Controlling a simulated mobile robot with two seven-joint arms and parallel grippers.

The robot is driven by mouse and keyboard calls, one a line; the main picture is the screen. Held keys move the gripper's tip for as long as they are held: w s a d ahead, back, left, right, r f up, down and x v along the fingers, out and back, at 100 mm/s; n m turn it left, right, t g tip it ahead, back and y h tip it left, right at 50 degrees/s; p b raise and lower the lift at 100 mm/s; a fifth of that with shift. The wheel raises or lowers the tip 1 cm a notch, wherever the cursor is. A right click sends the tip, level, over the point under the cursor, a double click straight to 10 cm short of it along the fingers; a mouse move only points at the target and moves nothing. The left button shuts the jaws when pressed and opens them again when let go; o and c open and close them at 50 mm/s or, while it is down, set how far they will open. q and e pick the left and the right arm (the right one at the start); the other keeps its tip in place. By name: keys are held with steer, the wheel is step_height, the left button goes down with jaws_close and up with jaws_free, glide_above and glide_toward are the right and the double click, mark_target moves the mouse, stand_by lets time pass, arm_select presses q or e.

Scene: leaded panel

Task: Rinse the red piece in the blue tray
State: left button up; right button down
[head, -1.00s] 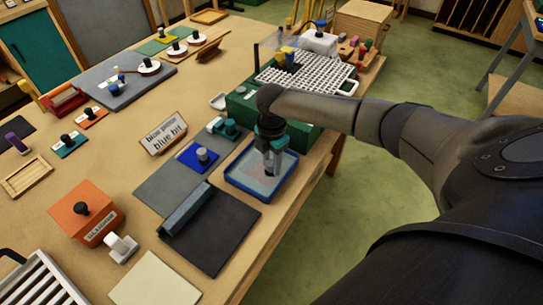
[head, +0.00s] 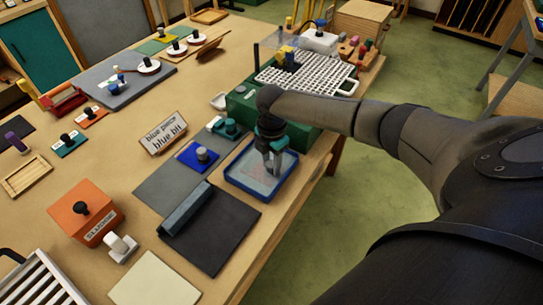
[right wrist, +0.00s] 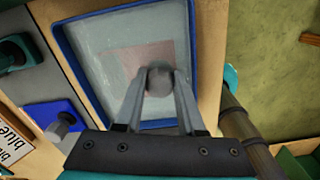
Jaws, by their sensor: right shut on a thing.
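The blue tray (head: 243,187) sits near the table's right edge and holds a shallow, clear liquid. Its blue rim also shows in the right wrist view (right wrist: 76,72). My right gripper (head: 273,172) reaches down inside the tray. In the right wrist view its fingers (right wrist: 160,92) are shut on a grey round knob (right wrist: 160,80). Under the knob a pale red, flat piece (right wrist: 130,62) shows blurred through the liquid. The wrist view does not show whether the piece touches the tray floor. My left gripper is out of view.
A green box (head: 305,137) with a white grid rack (head: 325,80) stands just behind the tray. A blue piece with a knob (head: 188,158) lies left of it, near a "blue bit" sign (head: 163,133). A dark mat (head: 225,240) lies in front.

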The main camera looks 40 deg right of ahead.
steer(key=shift+w+d, duration=0.2)
steer(key=shift+d, duration=0.15)
stand_by(0.3)
steer(key=shift+s+a+p, duration=0.35)
steer(key=shift+a+p, duration=0.4)
stand_by(0.5)
steer(key=shift+w+d, duration=0.15)
steer(key=shift+d, duration=0.25)
stand_by(1.1)
steer(key=shift+r, duration=0.1)
steer(key=shift+r+p, duration=2.45)
steer(key=shift+p, duration=0.1)
step_height(320, 180, up, 3)
steer(key=p, duration=0.3)
